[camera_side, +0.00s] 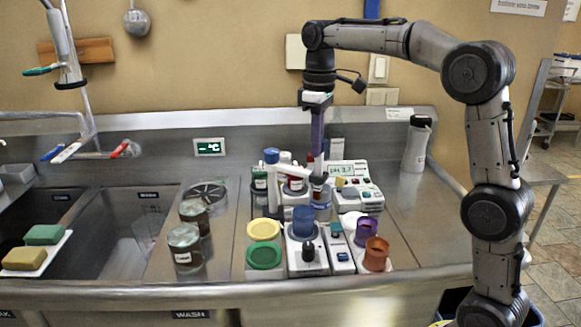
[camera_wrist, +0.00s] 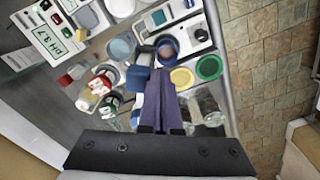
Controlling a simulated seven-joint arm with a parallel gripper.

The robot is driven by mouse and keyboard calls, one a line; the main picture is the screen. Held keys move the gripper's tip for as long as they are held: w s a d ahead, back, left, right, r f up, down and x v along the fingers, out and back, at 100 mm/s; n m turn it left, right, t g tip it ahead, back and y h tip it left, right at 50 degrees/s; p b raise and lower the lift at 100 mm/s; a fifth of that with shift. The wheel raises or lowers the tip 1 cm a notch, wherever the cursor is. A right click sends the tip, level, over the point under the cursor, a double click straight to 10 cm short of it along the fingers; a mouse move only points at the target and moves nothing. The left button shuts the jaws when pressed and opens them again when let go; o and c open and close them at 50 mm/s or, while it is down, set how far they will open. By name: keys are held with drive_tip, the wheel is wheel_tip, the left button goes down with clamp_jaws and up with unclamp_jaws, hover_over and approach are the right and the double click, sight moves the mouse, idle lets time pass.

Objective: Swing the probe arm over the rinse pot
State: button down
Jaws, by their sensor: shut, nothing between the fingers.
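The probe arm's post (camera_side: 272,180) stands upright, white with a blue cap, left of my gripper in the side view. The white arm runs right from it toward my fingertips. In the wrist view the blue post top (camera_wrist: 138,77) is beside my fingers, and the probe end (camera_wrist: 147,50) lies between two round pots. The likely rinse pot (camera_wrist: 119,49) is pale blue-grey inside; in the side view it is mostly hidden behind my fingers. A blue bucket (camera_side: 303,220) stands on a stirrer. My gripper (camera_side: 318,183) points down, shut and empty, close to the arm; contact is unclear.
A pH meter (camera_side: 348,172) stands behind. Yellow (camera_side: 263,229) and green (camera_side: 264,256) lids lie front left. Purple (camera_side: 367,231) and orange (camera_side: 376,253) buckets stand front right. Red- and green-marked bottles (camera_wrist: 103,83) crowd the back. Glass jars (camera_side: 185,245) are left, near the sink.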

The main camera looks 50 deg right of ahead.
sight(324, 139)
drive_tip(key=shift+d, duration=0.15)
drive_tip(key=shift+w+d, duration=0.15)
drive_tip(key=shift+d, duration=0.6)
drive_tip(key=shift+w+d, duration=0.1)
drive_tip(key=shift+d, duration=0.65)
